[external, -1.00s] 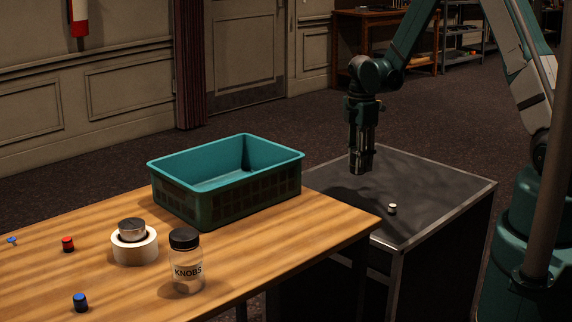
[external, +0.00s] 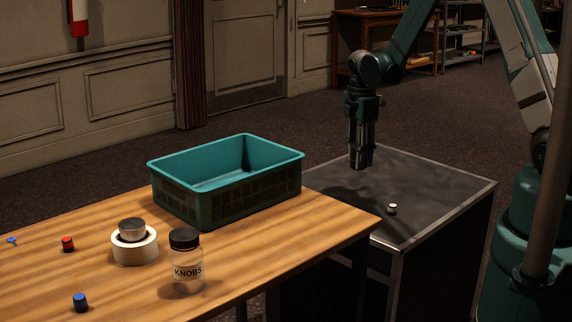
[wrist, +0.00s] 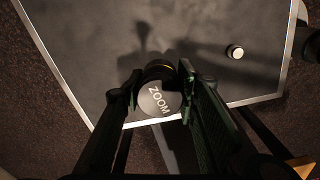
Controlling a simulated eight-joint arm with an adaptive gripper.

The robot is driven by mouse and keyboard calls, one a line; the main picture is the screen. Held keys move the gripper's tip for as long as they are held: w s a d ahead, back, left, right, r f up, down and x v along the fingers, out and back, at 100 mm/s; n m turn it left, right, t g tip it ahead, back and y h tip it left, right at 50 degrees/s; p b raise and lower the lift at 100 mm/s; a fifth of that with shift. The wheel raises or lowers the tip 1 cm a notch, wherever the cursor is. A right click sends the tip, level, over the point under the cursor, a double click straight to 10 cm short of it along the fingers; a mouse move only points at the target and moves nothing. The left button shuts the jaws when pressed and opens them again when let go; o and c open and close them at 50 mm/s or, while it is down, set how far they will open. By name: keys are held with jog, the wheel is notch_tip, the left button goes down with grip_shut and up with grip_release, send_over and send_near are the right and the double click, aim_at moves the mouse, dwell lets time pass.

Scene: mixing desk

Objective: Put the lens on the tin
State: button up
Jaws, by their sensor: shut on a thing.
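The lens (wrist: 160,99), a dark round piece with "ZOOM" on its face and a thin yellow ring, is between the fingers of my gripper (wrist: 157,104) in the wrist view. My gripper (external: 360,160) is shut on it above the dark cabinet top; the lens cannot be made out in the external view. A short silver tin (external: 131,225) sits on a white tape roll (external: 134,250) on the wooden table, far left of my gripper.
A teal crate (external: 227,207) stands on the wooden table between my gripper and the tin. A clear "KNOBS" jar (external: 187,270) stands right of the tape roll. Red (external: 67,244) and blue (external: 80,302) knobs lie nearby. A small pale-topped knob (external: 392,208) is on the dark cabinet (external: 430,180).

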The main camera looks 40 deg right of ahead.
jog(key=shift+r, duration=0.15)
notch_tip(320, 180, up, 27)
jog(key=w+a+n+p, duration=0.2)
jog(key=w+a+n, duration=0.1)
jog(key=a, duration=1.1)
jog(key=w+a+r+n+p, duration=0.1)
jog(key=w+a+n+p, duration=0.2)
jog(key=a, duration=1)
jog(key=w+a+n+p, duration=0.2)
jog(key=w+a, duration=0.2)
jog(key=a, duration=1)
jog(key=s+a+n+p, duration=0.25)
jog(key=s+a, duration=0.25)
jog(key=a, duration=0.9)
jog(key=s+a+f+n+p, duration=0.1)
jog(key=s+a+n+p, duration=0.2)
jog(key=a, duration=1.1)
jog(key=s+a+n+p, duration=0.15)
jog(key=s+a, duration=0.45)
jog(key=a, duration=0.7)
jog(key=shift+n, duration=0.3)
jog(key=shift+f+b, duration=0.35)
jog(key=shift+f, duration=2.25)
